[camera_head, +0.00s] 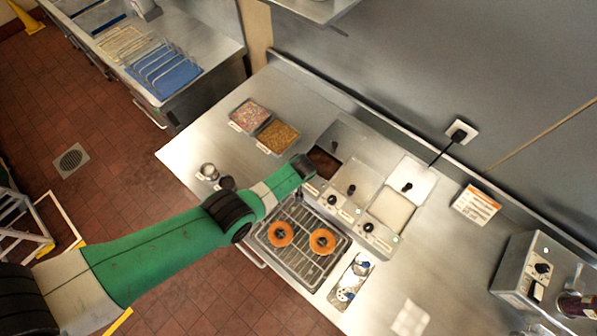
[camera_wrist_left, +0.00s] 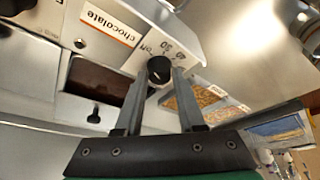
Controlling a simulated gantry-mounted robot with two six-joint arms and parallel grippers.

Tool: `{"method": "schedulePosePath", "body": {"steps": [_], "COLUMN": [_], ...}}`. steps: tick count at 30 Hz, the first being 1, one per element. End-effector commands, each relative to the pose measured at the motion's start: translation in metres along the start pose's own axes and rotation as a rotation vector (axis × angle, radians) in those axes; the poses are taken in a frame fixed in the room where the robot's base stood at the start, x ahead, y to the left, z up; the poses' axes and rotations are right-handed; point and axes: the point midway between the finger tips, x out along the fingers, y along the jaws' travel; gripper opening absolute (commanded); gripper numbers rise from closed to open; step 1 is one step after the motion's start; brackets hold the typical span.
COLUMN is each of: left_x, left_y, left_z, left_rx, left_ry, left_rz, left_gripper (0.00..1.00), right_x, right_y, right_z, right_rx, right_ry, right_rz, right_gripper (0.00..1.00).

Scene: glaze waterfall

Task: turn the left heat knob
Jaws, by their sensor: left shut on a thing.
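The left heat knob (camera_wrist_left: 159,70) is black and round, on the steel front panel beside a "chocolate" label, with a printed number scale around it. My left gripper (camera_wrist_left: 158,78) is shut on it, with a finger on each side. In the head view my green left arm reaches to the warmer, and its gripper (camera_head: 304,166) is at the chocolate well (camera_head: 324,162). The left knob is hidden there behind the gripper. The chocolate well also shows in the wrist view (camera_wrist_left: 100,82), filled dark brown. My right gripper is out of view.
Two more black knobs, a middle one (camera_head: 332,199) and a right one (camera_head: 368,227), sit on the warmer front. A wire rack (camera_head: 297,263) with two donuts (camera_head: 322,242) stands in front. Trays of sprinkles (camera_head: 251,114) and chopped topping (camera_head: 277,136) lie left.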

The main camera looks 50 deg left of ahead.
Motion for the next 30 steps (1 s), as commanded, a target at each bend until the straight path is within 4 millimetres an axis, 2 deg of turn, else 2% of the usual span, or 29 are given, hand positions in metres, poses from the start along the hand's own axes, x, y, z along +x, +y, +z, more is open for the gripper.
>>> {"method": "schedulePosePath", "body": {"steps": [17,18,22,23,30], "left_x": [0.0013,0.0013,0.0010,0.0009,0.0003], "left_y": [-0.0007,-0.0008,-0.0006,-0.0005,-0.0002], "left_z": [0.0019,0.0019,0.0015,0.0014,0.0008], "left_rx": [-0.039,-0.039,-0.038,-0.038,-0.038], "left_ry": [-0.003,-0.003,-0.002,-0.002,-0.001], "left_rz": [-0.016,-0.016,-0.015,-0.015,-0.015], "left_gripper": [0.00,0.40,0.63,0.68,0.68], "right_x": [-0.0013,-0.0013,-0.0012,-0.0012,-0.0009], "right_y": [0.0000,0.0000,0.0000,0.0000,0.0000], "right_z": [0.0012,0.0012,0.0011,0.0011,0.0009], "right_rx": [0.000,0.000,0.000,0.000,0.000], "right_ry": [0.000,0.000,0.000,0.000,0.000], "right_rz": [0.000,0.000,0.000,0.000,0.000], "right_gripper": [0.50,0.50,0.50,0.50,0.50]}}
